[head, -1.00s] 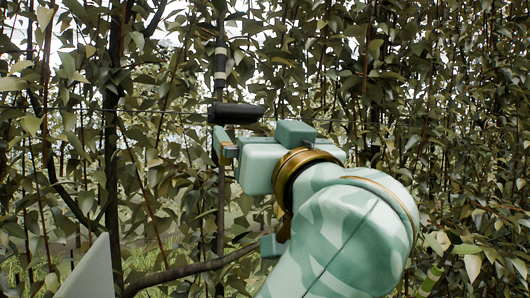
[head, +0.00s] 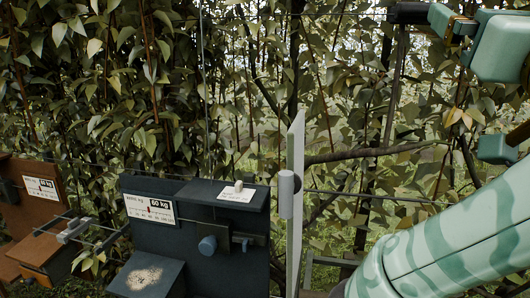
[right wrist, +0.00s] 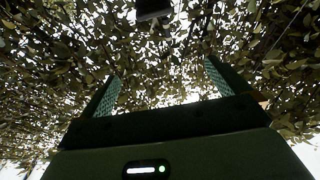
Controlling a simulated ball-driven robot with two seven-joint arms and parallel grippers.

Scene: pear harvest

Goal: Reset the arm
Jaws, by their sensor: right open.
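My right arm (head: 440,240), pale green with darker patches, rises from the bottom right of the head view. Its right gripper (head: 447,22) is partly in view at the top right edge, beside the foliage. In the right wrist view my right gripper (right wrist: 160,88) is open, its two textured fingers well apart with nothing between them. A dark block (right wrist: 153,9) lies beyond the fingertips at the top of that view. My left gripper is not in view.
A dark box (head: 200,243) with a scale label stands at the lower left, beside a brown box (head: 17,180) with a similar label. A pale upright panel (head: 296,140) stands right of the dark box. Leafy branches, wires and a thick bough (head: 375,151) fill the background.

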